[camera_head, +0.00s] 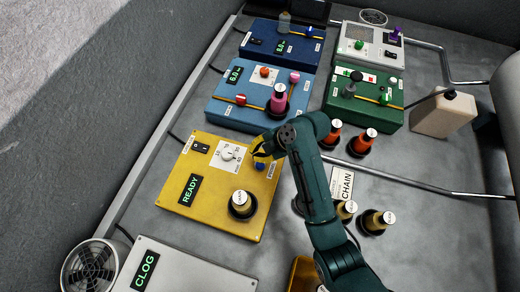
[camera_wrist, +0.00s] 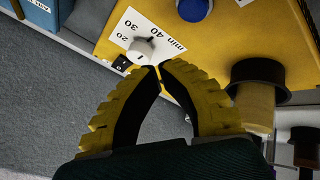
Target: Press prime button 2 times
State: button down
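A yellow box (camera_head: 215,212) has a lit READY display (camera_head: 191,189), a white dial knob (camera_head: 228,153) and a blue button (camera_head: 260,166). The button's label is too small to read, so I cannot tell if it says prime. My gripper (camera_head: 257,151) is over the box's right part, close to the blue button. In the wrist view my gripper (camera_wrist: 159,68) has its yellow fingertips together with nothing between them. The dial knob (camera_wrist: 140,51) shows just beyond the tips, and the blue button (camera_wrist: 194,8) is at the top edge. I see no contact with the button.
A grey box with a CLOG display (camera_head: 146,271) is in front. A light blue box (camera_head: 222,109) and green box (camera_head: 378,117) stand behind. Loose bottles (camera_head: 375,222) stand to the right.

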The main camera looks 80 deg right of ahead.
aim_at(257, 163)
notch_tip(257, 163, down, 5)
jog(key=b, duration=0.2)
jog(key=shift+b, duration=0.35)
jog(key=c, duration=1.8)
grip_release()
jog(key=shift+f, duration=0.1)
grip_shut()
jog(key=shift+f, duration=0.3)
jog(key=shift+f+b, duration=0.35)
jog(key=shift+f, duration=0.15)
jog(key=shift+r+p, duration=0.85)
jog(key=shift+r, duration=0.05)
